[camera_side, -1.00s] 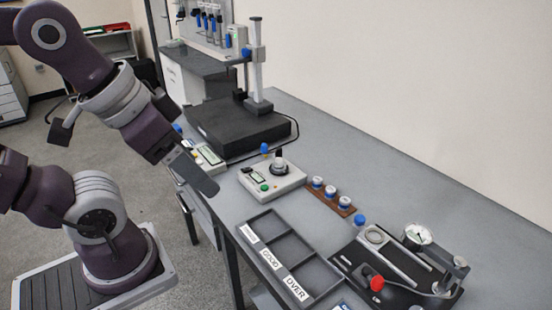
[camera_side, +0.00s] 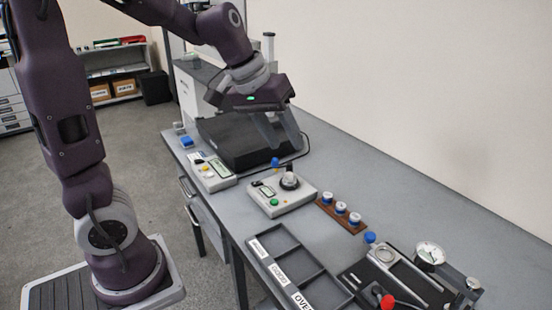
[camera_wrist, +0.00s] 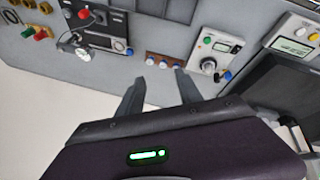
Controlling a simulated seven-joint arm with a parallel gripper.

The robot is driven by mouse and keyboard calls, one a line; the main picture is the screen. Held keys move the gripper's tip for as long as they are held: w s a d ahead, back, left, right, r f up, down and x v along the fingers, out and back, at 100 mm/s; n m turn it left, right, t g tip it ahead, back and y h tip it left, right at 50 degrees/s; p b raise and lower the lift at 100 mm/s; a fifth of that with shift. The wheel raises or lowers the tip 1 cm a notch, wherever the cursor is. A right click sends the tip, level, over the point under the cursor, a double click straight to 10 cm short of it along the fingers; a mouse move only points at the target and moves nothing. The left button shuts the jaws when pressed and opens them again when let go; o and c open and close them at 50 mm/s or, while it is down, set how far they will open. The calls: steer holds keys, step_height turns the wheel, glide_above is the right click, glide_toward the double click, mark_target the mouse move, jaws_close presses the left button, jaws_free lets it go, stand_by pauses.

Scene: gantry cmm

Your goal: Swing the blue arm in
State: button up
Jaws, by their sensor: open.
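Two blue knobs could mark the blue arm. One blue knob (camera_side: 275,162) stands on a short stem behind the grey dial of a white instrument box (camera_side: 283,197). Another blue knob (camera_side: 370,237) stands at the left edge of the black fixture with the dial gauge. I cannot tell which is the arm named. My gripper (camera_side: 287,150) is open and empty. In the side view its fingers hang down in front of the black block, beyond the white box. In the wrist view the gripper (camera_wrist: 160,78) has fingers apart, with the white box (camera_wrist: 210,48) ahead to the right.
A brown rack (camera_side: 325,208) holds three blue-and-white pieces. A labelled grey tray (camera_side: 275,240) lies near the front edge. The black fixture (camera_side: 405,283) carries a dial gauge (camera_side: 430,254) and red knob (camera_side: 387,301). A black block (camera_side: 235,150) and post stand behind.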

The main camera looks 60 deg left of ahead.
steer(key=w+a+f+n+y, duration=0.1)
steer(key=w+a+f+n, duration=0.1)
steer(key=w+a+f, duration=0.3)
steer(key=w+a+f+n+y, duration=0.1)
steer(key=w+a+f, duration=0.25)
steer(key=a, duration=0.35)
steer(key=n+g+y, duration=0.1)
steer(key=g+y, duration=0.1)
glide_toward(275, 159)
step_height(275, 159, down, 2)
steer(key=shift+y, duration=0.3)
steer(key=x, duration=0.6)
steer(key=shift+w+a, duration=0.15)
steer(key=shift+w, duration=0.05)
steer(key=shift+w+a+f, duration=0.1)
steer(key=shift+w+f, duration=0.05)
steer(key=shift+f, duration=0.2)
jaws_close()
